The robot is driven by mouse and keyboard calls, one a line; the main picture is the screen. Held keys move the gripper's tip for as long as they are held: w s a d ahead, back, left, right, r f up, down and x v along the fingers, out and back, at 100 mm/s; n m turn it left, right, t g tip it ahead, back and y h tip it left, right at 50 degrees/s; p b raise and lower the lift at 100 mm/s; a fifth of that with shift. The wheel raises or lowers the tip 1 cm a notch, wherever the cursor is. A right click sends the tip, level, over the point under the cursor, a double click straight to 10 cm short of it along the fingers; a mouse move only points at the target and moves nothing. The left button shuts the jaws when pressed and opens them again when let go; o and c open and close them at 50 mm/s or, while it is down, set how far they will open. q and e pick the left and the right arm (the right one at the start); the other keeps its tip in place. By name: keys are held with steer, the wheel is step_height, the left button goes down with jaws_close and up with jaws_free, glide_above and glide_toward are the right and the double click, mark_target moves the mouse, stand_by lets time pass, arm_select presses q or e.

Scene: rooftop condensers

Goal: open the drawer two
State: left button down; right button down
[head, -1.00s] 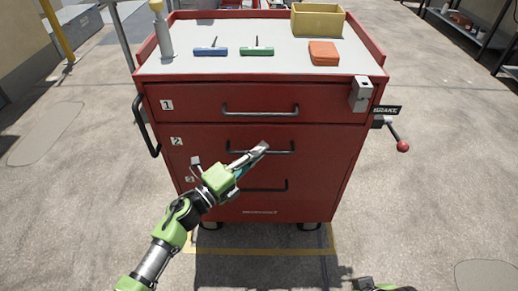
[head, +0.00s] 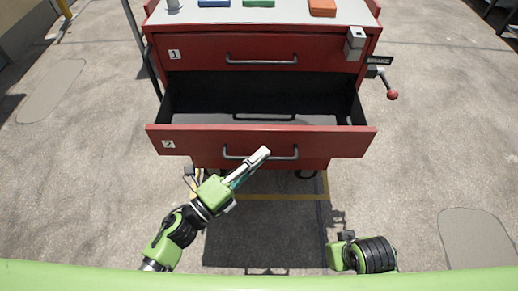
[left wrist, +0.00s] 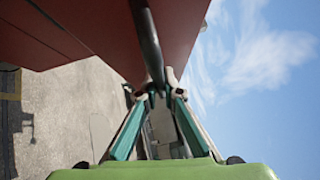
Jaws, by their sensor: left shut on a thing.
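Drawer two (head: 200,141), with a label "2" on its red front, stands pulled well out of the red cabinet. Its dark inside shows from above, with a dark bar-like shape in it. Its dark handle (head: 285,157) runs along the middle of the front. My left gripper (head: 262,152) is shut on this handle near its middle. In the left wrist view the handle (left wrist: 148,45) runs down between the closed fingertips (left wrist: 162,88). My right gripper (head: 342,256) is low at the right, away from the cabinet; its fingers cannot be made out.
Drawer one (head: 200,52) above is closed. A grey latch-like block (head: 355,42) sits at its right end. A brake lever with a red knob (head: 391,95) sticks out at the cabinet's right. Blue, green and orange items lie on top. The concrete floor is open on both sides.

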arm_select(q)
steer(key=shift+s, duration=0.15)
steer(key=c, duration=2.2)
jaws_free()
steer(key=shift+o, duration=0.2)
steer(key=shift+a, duration=0.1)
steer(key=v, duration=1.2)
